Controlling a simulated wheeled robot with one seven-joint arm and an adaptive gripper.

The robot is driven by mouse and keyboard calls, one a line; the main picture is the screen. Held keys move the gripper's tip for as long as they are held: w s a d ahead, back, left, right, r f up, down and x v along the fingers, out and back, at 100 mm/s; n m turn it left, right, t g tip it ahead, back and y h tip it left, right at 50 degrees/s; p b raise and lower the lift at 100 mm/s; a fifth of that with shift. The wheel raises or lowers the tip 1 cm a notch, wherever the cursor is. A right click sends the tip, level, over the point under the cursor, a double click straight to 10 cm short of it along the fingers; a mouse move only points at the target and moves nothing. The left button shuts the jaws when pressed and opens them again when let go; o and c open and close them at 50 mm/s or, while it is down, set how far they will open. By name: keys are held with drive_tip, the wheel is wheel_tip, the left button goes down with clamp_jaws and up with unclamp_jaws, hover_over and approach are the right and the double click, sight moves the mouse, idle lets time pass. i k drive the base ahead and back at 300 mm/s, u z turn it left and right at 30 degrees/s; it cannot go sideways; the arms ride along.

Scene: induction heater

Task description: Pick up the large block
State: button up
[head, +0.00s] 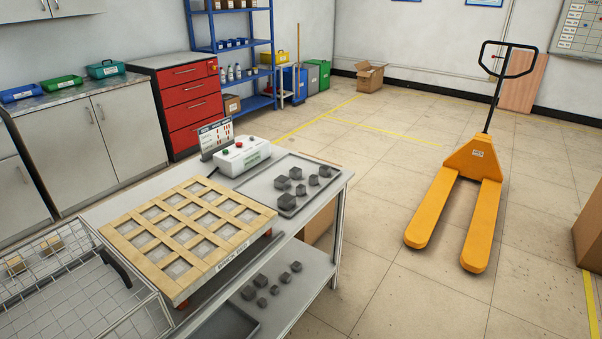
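Several dark grey blocks sit on a grey tray (255,187) at the right end of the table. The front block (287,202) looks the largest of them. Another fairly big block (282,183) sits just behind it. Smaller blocks (313,180) stand to their right. It is hard to tell from here exactly which one is the large block. More dark blocks (262,281) lie on the lower shelf. My gripper is not in view.
A wooden grid rack (187,229) fills the table's middle, with a white control box (243,156) behind. A wire basket (75,285) is at the lower left. A yellow pallet truck (470,158) stands right; floor between it and the table is clear.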

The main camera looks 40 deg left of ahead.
sight(282, 182)
drive_tip(key=i, duration=3.15)
drive_tip(key=u, duration=2.8)
